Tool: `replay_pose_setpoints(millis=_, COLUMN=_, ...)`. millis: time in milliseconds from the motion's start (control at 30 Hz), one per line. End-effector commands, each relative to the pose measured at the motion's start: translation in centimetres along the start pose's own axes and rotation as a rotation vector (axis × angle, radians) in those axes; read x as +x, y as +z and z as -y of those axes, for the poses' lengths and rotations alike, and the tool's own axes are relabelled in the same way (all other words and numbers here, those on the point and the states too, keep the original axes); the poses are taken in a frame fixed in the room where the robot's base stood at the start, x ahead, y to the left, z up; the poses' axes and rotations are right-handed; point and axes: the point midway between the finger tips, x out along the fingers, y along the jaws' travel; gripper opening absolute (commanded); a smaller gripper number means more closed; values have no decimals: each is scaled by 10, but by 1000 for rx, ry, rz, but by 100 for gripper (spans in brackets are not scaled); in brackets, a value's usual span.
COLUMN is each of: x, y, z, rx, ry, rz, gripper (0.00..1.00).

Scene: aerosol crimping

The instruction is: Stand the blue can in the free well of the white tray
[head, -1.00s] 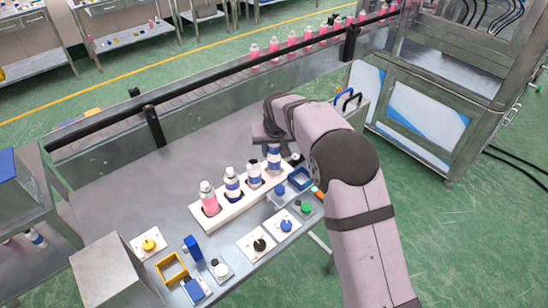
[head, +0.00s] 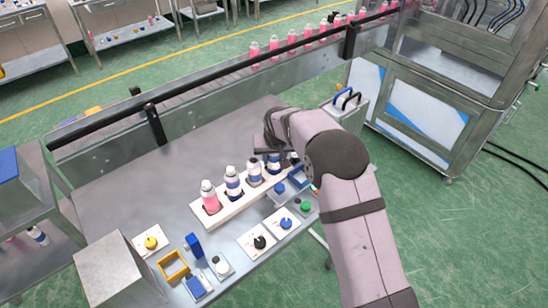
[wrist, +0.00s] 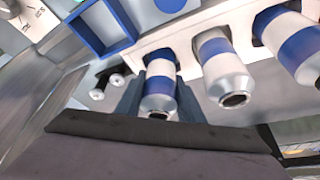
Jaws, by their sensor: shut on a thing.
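The white tray (head: 226,208) lies on the steel table in the head view, and its face also shows in the wrist view (wrist: 185,45). My gripper (wrist: 160,98) is shut on the blue can (wrist: 160,86), a white can with blue bands, with a dark finger on either side. In the head view the can (head: 274,166) is upright at the far right end of the tray, partly hidden by my gripper. Its lower end is at the end well; I cannot tell whether it rests on the bottom. A pink can (head: 210,198) and two blue-banded cans (head: 233,183) (head: 254,173) stand in the other wells.
A blue-rimmed box (head: 299,178) lies close to the tray's right end. Plates with coloured knobs (head: 259,243) (head: 285,224) lie in front of the tray. A metal box (head: 118,270) stands at the near left. The table behind the tray is clear.

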Motion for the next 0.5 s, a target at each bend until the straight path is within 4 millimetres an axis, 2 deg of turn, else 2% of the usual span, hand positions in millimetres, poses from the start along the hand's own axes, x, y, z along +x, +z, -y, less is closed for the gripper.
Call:
replay_pose_setpoints(millis=33, x=1, y=1, z=0, rx=0, ry=0, rz=0, gripper=39)
replay_pose_setpoints(millis=100, x=1, y=0, z=0, rx=0, ry=0, rz=0, gripper=53)
replay_pose_setpoints(millis=500, x=-3, y=-1, z=0, rx=0, ry=0, rz=0, gripper=53)
